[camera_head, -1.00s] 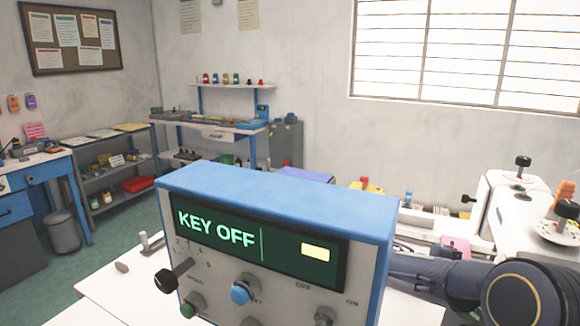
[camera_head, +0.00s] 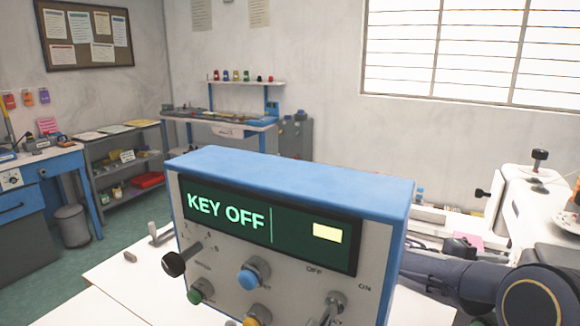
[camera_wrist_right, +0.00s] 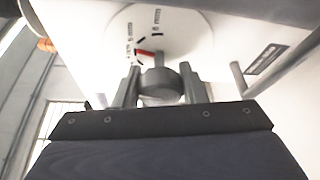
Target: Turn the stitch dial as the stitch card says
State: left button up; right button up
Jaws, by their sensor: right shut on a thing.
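In the right wrist view, my right gripper (camera_wrist_right: 160,88) has its two fingers closed on the sides of a round grey knob (camera_wrist_right: 160,76). Behind the knob is a white dial face (camera_wrist_right: 188,38) with small dark marks and a red mark (camera_wrist_right: 146,53) just above the knob. The marks are too small to read. In the head view my right arm comes in from the right and passes behind the control box (camera_head: 290,172), which hides its gripper. My left gripper is not in view. I cannot make out a stitch card.
The blue-topped control box fills the near middle; its display (camera_head: 265,228) reads "KEY OFF". Its front has a black knob (camera_head: 173,264), a blue button (camera_head: 248,280) and a switch (camera_head: 333,302) by OFF/ON labels. A white machine (camera_head: 520,205) stands at right. Shelves line the back.

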jog(key=shift+f+m+h+b, duration=0.15)
jog(key=shift+m+h+b, duration=0.35)
jog(key=shift+m+b, duration=0.7)
jog(key=shift+b, duration=0.55)
jog(key=shift+b, duration=0.5)
jog(key=shift+m+h+b, duration=0.3)
jog(key=shift+m+b, duration=0.4)
jog(key=shift+b, duration=0.25)
jog(key=o, duration=1)
jog(key=shift+o, duration=0.2)
jog(key=shift+a, duration=0.1)
